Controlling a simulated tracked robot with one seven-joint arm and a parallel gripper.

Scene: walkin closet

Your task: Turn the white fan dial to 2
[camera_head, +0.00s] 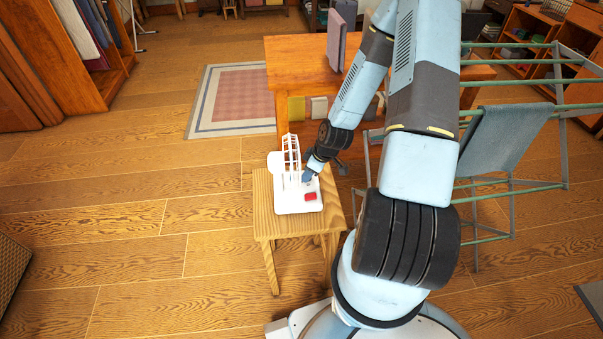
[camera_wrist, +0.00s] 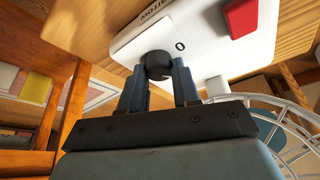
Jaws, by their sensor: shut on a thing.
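The white fan (camera_head: 297,198) stands on a small wooden stool, with its white wire cage upright at the back of its base. A red block-like part (camera_head: 310,196) sits on the base; it also shows in the wrist view (camera_wrist: 241,17). In the wrist view the dark round dial (camera_wrist: 157,63) sits on the white base (camera_wrist: 190,30), with a "0" mark beside it. My gripper (camera_wrist: 158,75) is shut on the dial, one finger on each side. In the head view my gripper (camera_head: 307,177) reaches the base from the right and hides the dial. The dial's pointer cannot be made out.
The wooden stool (camera_head: 263,215) has little bare top around the fan. A wooden desk (camera_head: 290,60) stands behind it. A drying rack with a grey-blue towel (camera_head: 512,140) is at the right.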

